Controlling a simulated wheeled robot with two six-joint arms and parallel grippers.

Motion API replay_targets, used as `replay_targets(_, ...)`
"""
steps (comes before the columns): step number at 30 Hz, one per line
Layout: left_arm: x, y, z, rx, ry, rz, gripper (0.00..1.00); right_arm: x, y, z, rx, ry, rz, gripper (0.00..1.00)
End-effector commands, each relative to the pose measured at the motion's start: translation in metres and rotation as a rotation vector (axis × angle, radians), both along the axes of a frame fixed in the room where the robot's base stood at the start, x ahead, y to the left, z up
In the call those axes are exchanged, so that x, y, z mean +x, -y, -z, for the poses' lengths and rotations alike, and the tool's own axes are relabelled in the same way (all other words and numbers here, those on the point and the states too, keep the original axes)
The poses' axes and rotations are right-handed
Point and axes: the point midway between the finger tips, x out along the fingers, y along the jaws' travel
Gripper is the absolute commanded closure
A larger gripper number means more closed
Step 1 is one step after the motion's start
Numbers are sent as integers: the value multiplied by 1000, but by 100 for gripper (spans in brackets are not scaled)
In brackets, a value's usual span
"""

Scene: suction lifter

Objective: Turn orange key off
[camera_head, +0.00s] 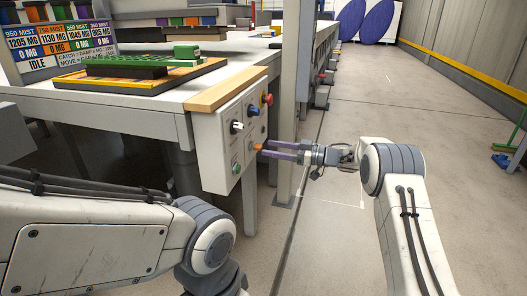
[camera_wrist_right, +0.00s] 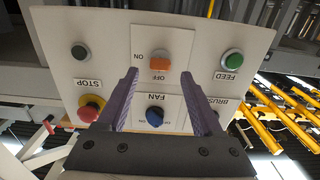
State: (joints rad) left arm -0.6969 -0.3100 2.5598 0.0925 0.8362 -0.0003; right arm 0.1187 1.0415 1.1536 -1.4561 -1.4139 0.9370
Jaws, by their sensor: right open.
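The orange key (camera_wrist_right: 158,63) is a small switch on a pale control panel, with ON and OFF lettered beside it. Which label it points at is not clear. In the head view the orange key (camera_head: 258,147) shows low on the panel's front, just left of my right fingertips. My right gripper (camera_head: 264,148) is open, its two purple fingers reaching left toward the panel. In the right wrist view my right gripper (camera_wrist_right: 160,72) has one finger on each side of the key's line, with nothing clearly held. Contact cannot be told. My left gripper is out of view.
The panel (camera_head: 213,150) hangs from a workbench (camera_head: 150,107). A grey post (camera_head: 287,185) stands close behind. Open floor lies right.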

Motion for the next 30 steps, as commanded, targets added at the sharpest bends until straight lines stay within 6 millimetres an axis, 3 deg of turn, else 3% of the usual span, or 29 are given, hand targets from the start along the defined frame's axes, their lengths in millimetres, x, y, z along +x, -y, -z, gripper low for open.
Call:
replay_targets(6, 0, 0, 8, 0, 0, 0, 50, 9, -27, 1, 0, 1, 0, 32)
replay_targets(17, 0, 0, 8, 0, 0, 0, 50, 11, -33, 0, 0, -1, 1, 32)
replay_targets(18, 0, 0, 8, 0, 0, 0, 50, 11, -33, 0, 0, -1, 1, 40)
replay_targets(23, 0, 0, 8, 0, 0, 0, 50, 11, -33, 0, 0, -1, 2, 100)
replay_targets(30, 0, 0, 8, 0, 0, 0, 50, 11, -32, 0, -4, 9, 2, 100)
